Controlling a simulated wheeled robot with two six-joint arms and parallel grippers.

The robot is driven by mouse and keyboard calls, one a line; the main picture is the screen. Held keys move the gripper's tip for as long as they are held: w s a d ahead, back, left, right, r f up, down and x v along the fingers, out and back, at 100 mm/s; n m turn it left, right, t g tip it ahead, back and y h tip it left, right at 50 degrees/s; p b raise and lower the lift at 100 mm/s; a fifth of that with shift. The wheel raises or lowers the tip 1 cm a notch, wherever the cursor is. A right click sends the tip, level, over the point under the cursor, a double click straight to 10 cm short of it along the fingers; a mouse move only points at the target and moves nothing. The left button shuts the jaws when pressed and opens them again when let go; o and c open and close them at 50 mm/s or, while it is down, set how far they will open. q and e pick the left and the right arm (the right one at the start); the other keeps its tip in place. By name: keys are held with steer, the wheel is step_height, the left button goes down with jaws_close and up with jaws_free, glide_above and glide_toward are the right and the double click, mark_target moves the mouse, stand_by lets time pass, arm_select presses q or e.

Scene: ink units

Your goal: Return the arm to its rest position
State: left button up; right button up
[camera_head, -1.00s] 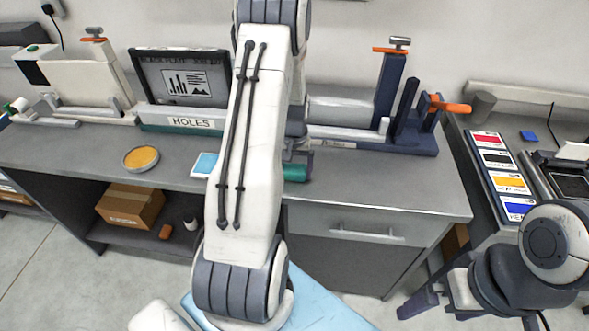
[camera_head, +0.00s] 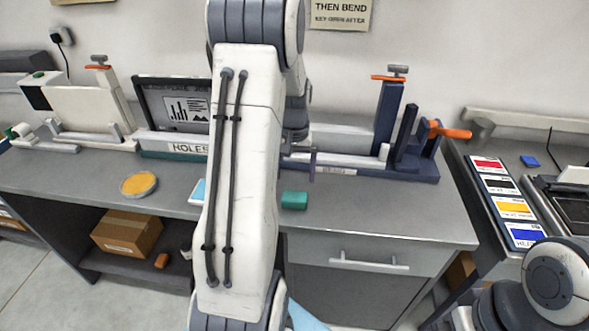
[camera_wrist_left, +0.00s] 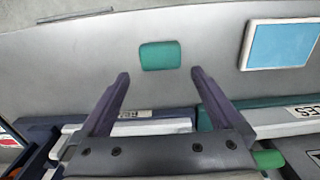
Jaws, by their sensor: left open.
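My left arm (camera_head: 243,180) crosses the middle of the head view and hides part of the bench. My left gripper (camera_head: 312,163) is partly hidden behind it, above and behind a small green block (camera_head: 294,200) on the bench. In the left wrist view the gripper (camera_wrist_left: 160,74) is open and empty, its dark purple fingers apart. The green block (camera_wrist_left: 160,56) lies on the bench beyond the fingertips, apart from them. My right arm (camera_head: 550,280) shows at the lower right; its gripper is out of view.
A blue-faced white tile (camera_head: 197,192) lies left of the block, partly hidden. A yellow round dish (camera_head: 139,184) is further left. A "HOLES" station (camera_head: 180,148) and a dark blue press (camera_head: 400,165) with orange handles stand behind. Colour cards (camera_head: 508,205) lie right.

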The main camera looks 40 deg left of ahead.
mark_target(294, 196)
arm_select(q)
step_height(294, 196, up, 2)
steer(key=shift+r, duration=0.1)
stand_by(0.4)
step_height(294, 196, down, 12)
steer(key=shift+p, duration=1.1)
steer(key=shift+r, duration=0.15)
steer(key=shift+r+b, duration=0.5)
steer(key=shift+r, duration=0.8)
steer(key=shift+f, duration=0.15)
